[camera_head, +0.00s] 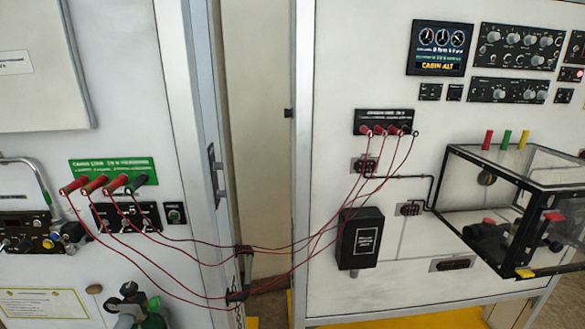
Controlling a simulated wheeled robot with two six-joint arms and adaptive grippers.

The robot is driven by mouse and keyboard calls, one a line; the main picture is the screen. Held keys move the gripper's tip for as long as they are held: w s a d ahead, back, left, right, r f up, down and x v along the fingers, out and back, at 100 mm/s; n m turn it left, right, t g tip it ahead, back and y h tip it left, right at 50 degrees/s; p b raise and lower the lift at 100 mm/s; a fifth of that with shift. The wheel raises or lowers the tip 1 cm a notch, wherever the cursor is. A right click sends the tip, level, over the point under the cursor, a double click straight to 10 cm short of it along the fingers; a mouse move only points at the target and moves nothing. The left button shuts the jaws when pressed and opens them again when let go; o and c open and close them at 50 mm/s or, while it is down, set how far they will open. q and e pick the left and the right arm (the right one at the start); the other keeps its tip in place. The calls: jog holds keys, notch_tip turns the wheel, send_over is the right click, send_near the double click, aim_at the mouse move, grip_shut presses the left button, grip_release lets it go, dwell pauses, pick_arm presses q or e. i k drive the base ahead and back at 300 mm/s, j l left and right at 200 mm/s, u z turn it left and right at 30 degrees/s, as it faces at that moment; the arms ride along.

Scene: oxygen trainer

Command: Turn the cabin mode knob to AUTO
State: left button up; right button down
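No knob can be singled out as the cabin mode knob, because the small labels are unreadable. Two black knob panels are at the upper right: an upper panel (515,47) with several grey knobs and a lower panel (509,91) with a few knobs. A display (441,48) with round gauges and yellow "CABIN ALT" text is left of them. A dark round knob (487,178) shows on the board behind the clear box. Neither of my grippers is in view.
A clear black-framed box (522,165) projects from the right board. Red cables (190,262) hang across the gap between the boards. A black box (360,238) is mounted on the right board. A bare metal handle (35,168) and instruments are at the left.

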aim_at(545, 41)
jog(key=z, duration=1.25)
